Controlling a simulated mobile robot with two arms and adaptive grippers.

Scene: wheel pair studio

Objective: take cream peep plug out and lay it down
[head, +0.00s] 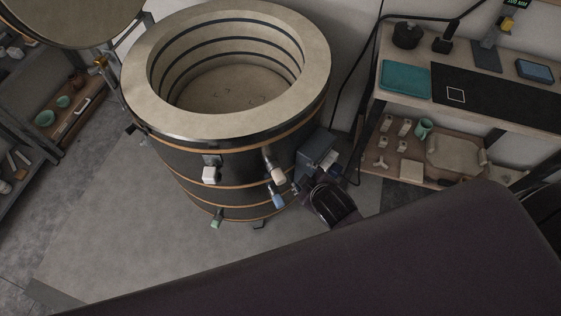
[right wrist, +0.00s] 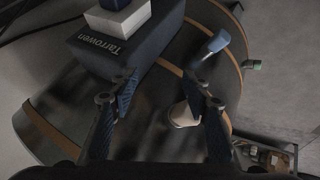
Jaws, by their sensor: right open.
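The cream peep plug (head: 275,172) sticks out of the side of the round kiln (head: 180,160), above a blue plug (head: 278,201). My right gripper (head: 292,186) is close beside these plugs at the kiln wall. In the right wrist view the gripper (right wrist: 165,92) is open, with its two fingers apart. The cream plug (right wrist: 184,113) shows between the fingers, nearer the right one, which partly overlaps it. I cannot tell whether the finger touches it. The blue plug (right wrist: 214,43) lies beyond the right fingertip. My left gripper is not in view.
A dark control box (right wrist: 130,40) marked "Tarrowen" juts from the kiln beside the gripper. A green plug (head: 216,219) and a white knob (head: 209,175) are also on the kiln. At right, a bench with a teal mat (head: 404,79) stands over a lower shelf (head: 389,168) holding small parts.

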